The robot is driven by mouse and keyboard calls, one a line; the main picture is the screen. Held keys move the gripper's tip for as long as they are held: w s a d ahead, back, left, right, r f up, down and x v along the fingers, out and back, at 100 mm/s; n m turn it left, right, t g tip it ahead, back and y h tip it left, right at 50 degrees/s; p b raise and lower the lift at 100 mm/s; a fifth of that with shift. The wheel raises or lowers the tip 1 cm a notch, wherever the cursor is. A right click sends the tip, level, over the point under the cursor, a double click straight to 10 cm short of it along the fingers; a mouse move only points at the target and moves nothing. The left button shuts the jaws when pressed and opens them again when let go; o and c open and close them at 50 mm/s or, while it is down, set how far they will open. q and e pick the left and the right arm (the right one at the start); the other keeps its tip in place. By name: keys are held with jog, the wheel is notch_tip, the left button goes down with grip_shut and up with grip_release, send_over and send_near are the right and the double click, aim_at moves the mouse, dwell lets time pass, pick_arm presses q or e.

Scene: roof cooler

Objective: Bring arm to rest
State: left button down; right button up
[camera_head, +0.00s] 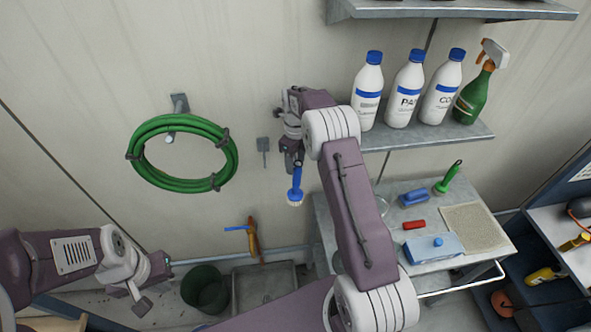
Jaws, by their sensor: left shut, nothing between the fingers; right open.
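My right arm reaches up across the middle, and its gripper (293,163) points down in front of the wall. A blue-handled brush with white bristles (296,190) is right below its fingertips, bristles down. I cannot tell whether brush and fingers touch. The gripper is open. My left arm comes in low from the left. Its gripper (142,301) is shut and empty, in front of the lower wall and left of the dark green bucket (205,290).
A green hose (146,131) hangs on the wall. White bottles (407,90) and a green spray bottle (477,92) stand on a shelf (440,135). Below, a grey cart (478,262) holds brushes and a cloth. A tap (253,237) is above a basin (265,285). A blue shelf unit (560,235) stands right.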

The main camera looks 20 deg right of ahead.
notch_tip(320, 180, up, 5)
jog(key=shift+w+a+f+b, duration=0.1)
jog(key=shift+w+b, duration=0.05)
jog(key=shift+b, duration=0.35)
jog(key=shift+r, duration=0.55)
jog(key=shift+f, duration=0.3)
jog(key=s+a+f+n+b, duration=0.3)
jog(key=s+a+n+b, duration=0.35)
jog(key=s+b, duration=0.45)
jog(key=s+a+f+n, duration=0.1)
jog(key=s+f+n, duration=0.4)
jog(key=n, duration=0.6)
jog(key=s+f+n+t, duration=0.1)
jog(key=s+f+n, duration=0.5)
jog(key=s+n, duration=0.4)
jog(key=shift+s+a+f+n, duration=0.25)
jog(key=shift+a+n, duration=0.1)
jog(key=shift+n, duration=0.5)
